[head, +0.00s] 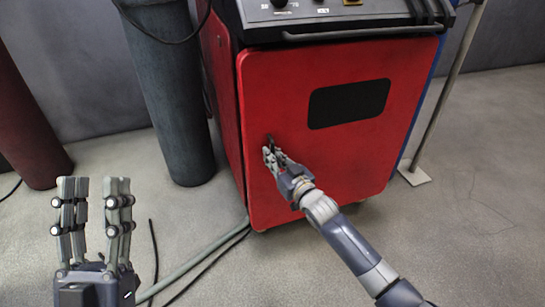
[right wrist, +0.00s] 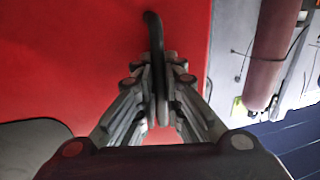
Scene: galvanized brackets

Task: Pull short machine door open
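The short machine's red door (head: 340,165) has a dark window panel and faces me in the head view. It looks flush with the machine body, though a small gap could not be told. A dark curved handle (right wrist: 155,35) is near the door's left edge and shows clearly in the right wrist view. My right gripper (head: 272,153) is at the handle, its fingers closed together around the handle's lower part; it also shows in the right wrist view (right wrist: 162,65). My left gripper (head: 97,190) is open and empty at lower left, away from the machine.
A dark grey cylinder (head: 172,100) stands just left of the machine, with a dark red cylinder (head: 25,120) further left. A hose (head: 205,255) and dark cables lie on the floor below the door. A metal stand (head: 445,95) is at right.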

